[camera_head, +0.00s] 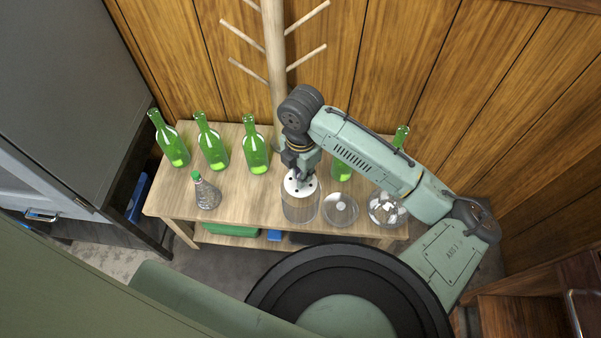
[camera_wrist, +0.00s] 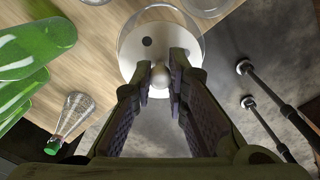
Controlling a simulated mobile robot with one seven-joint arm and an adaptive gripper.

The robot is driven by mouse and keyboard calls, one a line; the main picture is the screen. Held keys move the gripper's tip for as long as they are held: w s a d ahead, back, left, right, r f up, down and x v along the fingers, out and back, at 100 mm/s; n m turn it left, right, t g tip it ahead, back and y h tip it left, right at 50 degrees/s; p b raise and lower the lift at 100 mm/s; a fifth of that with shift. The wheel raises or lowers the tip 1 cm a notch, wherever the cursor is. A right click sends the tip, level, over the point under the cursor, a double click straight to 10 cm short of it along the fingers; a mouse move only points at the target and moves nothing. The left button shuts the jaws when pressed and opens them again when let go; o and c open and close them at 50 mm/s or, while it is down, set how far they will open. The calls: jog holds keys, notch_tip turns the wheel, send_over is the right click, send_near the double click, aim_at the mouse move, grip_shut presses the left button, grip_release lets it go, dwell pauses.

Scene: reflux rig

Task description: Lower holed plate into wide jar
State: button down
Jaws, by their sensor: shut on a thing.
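My gripper (camera_head: 297,173) is shut on the small round knob (camera_wrist: 160,76) of the white holed plate (camera_head: 301,188). In the wrist view the plate (camera_wrist: 133,55) lies under the fingertips, with a dark hole showing and the fingers covering part of it. The wide jar (camera_head: 300,210) is clear glass and stands upright near the table's front edge. The plate looks level at the jar's mouth. The jar's curved glass rim shows around the plate in the wrist view. I cannot tell whether the plate is just above the rim or slightly inside it.
A round glass dish (camera_head: 340,209) and a glass bowl with white pieces (camera_head: 387,209) stand right of the jar. Several green bottles (camera_head: 255,150) line the back. A conical flask with a green cap (camera_head: 206,193) is at left. A wooden peg stand (camera_head: 274,70) rises behind.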

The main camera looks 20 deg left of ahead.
jog(key=shift+f, duration=0.15)
jog(key=shift+f+b, duration=2.1)
jog(key=shift+f, duration=0.2)
jog(key=shift+f+b, duration=2.45)
jog(key=shift+f, duration=0.55)
jog(key=shift+f, duration=0.2)
jog(key=shift+f+b, duration=0.4)
jog(key=shift+b, duration=0.15)
jog(key=c, duration=1.5)
grip_release()
